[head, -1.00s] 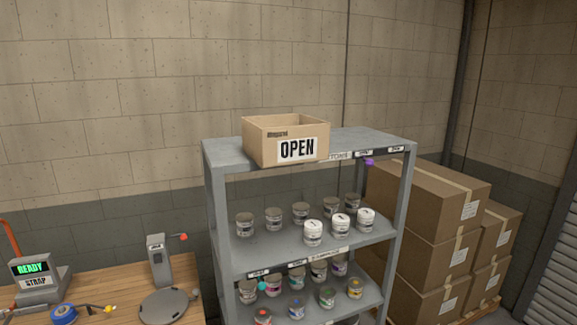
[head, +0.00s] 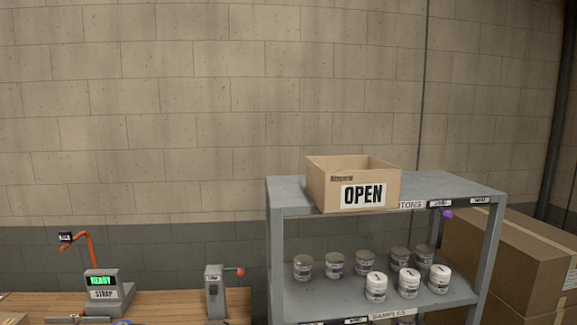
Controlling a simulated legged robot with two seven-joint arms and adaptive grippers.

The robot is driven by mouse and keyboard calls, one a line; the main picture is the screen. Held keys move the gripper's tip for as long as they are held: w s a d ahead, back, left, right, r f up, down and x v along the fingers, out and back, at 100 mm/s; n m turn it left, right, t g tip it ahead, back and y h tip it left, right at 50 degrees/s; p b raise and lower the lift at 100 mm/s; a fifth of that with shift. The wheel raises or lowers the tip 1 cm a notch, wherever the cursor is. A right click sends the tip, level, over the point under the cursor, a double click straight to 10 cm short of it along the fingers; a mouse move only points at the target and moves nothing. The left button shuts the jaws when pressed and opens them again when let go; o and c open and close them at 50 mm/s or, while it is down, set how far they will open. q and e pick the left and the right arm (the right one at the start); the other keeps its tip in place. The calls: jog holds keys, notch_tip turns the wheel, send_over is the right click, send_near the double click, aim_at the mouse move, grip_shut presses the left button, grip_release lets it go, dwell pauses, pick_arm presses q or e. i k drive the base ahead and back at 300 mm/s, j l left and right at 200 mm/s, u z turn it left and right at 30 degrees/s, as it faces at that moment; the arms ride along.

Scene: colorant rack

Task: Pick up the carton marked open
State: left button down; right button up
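The carton marked OPEN (head: 323,190) is a brown cardboard box with an open top and a white label on its front. In the head view it stands upright on the top shelf of the grey rack (head: 460,187), at the shelf's left part and close to its front edge. The inside bottom of the carton is hidden. Neither of my grippers is in view.
Several jars (head: 303,267) stand on the shelf below. Closed brown boxes (head: 520,248) are stacked right of the rack. A wooden bench (head: 150,303) at the left holds a READY strap machine (head: 105,292) and a grey device (head: 214,290). The top shelf's right part is free.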

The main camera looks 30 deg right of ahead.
aim_at(340, 184)
jog(key=l+u, duration=0.1)
jog(key=u, duration=0.35)
jog(key=i+l+u, duration=0.1)
jog(key=u, duration=0.35)
jog(key=l+u, duration=0.1)
jog(key=u, duration=0.35)
jog(key=l+z, duration=0.1)
jog(key=l, duration=0.4)
jog(key=i+l+z, duration=0.1)
jog(key=l, duration=0.4)
